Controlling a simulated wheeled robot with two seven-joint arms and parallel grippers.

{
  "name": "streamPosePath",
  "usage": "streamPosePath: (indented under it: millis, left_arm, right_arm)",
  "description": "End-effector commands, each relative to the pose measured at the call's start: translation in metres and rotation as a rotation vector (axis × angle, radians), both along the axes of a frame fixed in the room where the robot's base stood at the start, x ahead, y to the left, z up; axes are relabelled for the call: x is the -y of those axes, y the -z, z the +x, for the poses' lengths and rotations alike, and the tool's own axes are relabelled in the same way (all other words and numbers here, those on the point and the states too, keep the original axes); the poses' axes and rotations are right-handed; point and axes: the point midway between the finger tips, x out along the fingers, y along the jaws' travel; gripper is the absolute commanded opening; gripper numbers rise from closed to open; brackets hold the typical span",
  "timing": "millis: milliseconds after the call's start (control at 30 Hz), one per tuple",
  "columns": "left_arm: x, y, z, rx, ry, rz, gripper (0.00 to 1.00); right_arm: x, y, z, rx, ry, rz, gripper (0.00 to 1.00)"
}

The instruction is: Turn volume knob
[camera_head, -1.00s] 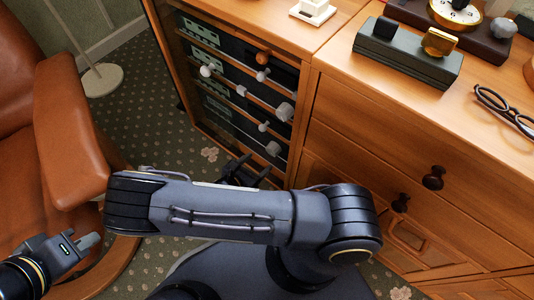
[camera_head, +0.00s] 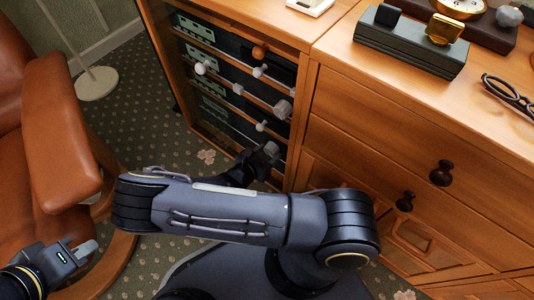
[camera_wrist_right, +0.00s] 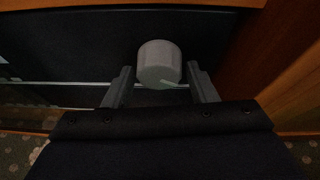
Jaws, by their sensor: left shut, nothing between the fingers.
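A stereo rack (camera_head: 235,85) holds several dark units with pale grey knobs on their fronts. The lowest large grey knob (camera_head: 271,149) is partly hidden by my right gripper (camera_head: 262,160). In the right wrist view this round grey knob (camera_wrist_right: 159,63) sits between the two fingertips of my right gripper (camera_wrist_right: 161,80). The fingers are open, with a small gap visible on each side of the knob. Another large grey knob (camera_head: 283,109) is higher up on the right. No label shows which is the volume knob. My left gripper (camera_head: 86,251) is shut and empty, beside the armchair.
A brown leather armchair (camera_head: 60,130) stands at the left. A wooden dresser (camera_head: 400,140) with dark round pulls adjoins the rack on the right. Glasses (camera_head: 510,95) and a dark green box (camera_head: 411,45) lie on top. Patterned carpet is open between armchair and rack.

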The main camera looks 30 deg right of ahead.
Motion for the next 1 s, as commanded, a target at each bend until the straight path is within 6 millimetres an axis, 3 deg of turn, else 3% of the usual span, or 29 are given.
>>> streamPosePath:
  millis: [33, 233, 667, 1000]
  left_arm:
    - [0.000, 0.000, 0.000, 0.000, 0.000, 0.000, 0.00]
    - [0.000, 0.000, 0.000, 0.000, 0.000, 0.000, 0.00]
    - [0.000, -0.011, 0.000, 0.000, 0.000, 0.000, 0.00]
    - [0.000, -0.025, 0.000, 0.000, 0.000, 0.000, 0.00]
  right_arm:
    - [0.000, 0.000, 0.000, 0.000, 0.000, 0.000, 0.45]
    - [0.000, 0.000, 0.000, 0.000, 0.000, 0.000, 0.20]
    - [-0.001, -0.002, 0.001, -0.092, 0.002, -0.034, 0.20]
    - [-0.001, -0.001, 0.002, -0.354, 0.004, -0.140, 0.20]
